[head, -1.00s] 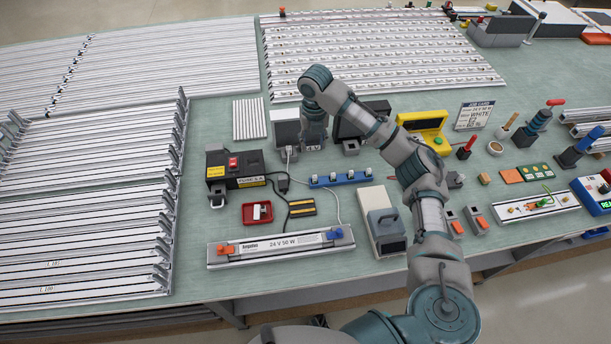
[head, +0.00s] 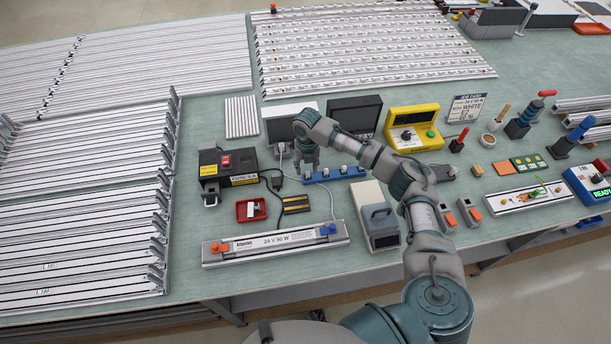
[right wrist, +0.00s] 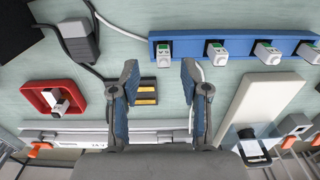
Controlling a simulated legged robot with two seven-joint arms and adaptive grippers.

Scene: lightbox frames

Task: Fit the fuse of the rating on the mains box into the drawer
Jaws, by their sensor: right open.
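The black mains box (head: 240,160) with a red switch stands left of centre in the head view. Its front label begins "FUSE"; the rating is too small to read surely. A small grey drawer-like part (head: 210,199) juts from its front left. I cannot tell which pieces are fuses. My left gripper is out of view.
A red tray (head: 240,213) holds a white piece. A long 24 V 50 W unit (head: 275,243) lies along the front. Cables (head: 277,190) run across the table. A yellow case (head: 415,118) stands behind.

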